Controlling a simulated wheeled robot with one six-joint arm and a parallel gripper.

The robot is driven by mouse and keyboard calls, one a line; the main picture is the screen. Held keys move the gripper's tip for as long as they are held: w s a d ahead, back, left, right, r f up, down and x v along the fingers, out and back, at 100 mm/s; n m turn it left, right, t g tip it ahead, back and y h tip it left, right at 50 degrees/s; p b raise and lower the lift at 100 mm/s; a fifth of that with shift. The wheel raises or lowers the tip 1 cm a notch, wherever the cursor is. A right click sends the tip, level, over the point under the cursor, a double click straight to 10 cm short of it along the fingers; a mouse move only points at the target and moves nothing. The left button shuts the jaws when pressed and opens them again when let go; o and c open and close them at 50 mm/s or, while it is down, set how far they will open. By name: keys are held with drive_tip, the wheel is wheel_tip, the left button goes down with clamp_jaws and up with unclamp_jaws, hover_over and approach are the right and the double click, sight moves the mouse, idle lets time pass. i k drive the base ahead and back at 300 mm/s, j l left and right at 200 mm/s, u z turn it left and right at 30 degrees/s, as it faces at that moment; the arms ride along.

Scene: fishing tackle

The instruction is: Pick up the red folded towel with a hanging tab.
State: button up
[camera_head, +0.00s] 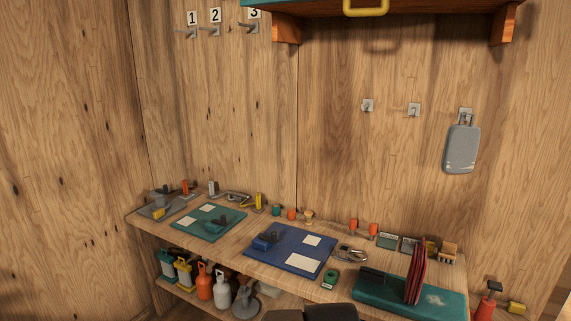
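A red, thin, folded item (416,273), which looks like the red towel, stands upright on its edge on a teal tray or case (385,297) at the right end of the workbench. Its layered edges face me, and I cannot make out a hanging tab on it. My gripper does not show in this view. Only a dark part, probably of my arm, cuts into the bottom edge at the middle, left of the teal case.
The wooden workbench (345,284) holds a blue mat (290,262), a teal mat (195,224) and several small tools. A grey padded item (461,148) hangs on a right wall hook. Bottles stand on the lower shelf. An overhead shelf (400,15) juts out above.

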sight(416, 272)
drive_tip(key=k+j, duration=0.1)
drive_tip(key=j+u, duration=0.1)
drive_tip(key=k+l, duration=0.15)
drive_tip(key=i+l, duration=0.9)
drive_tip(key=l, duration=0.25)
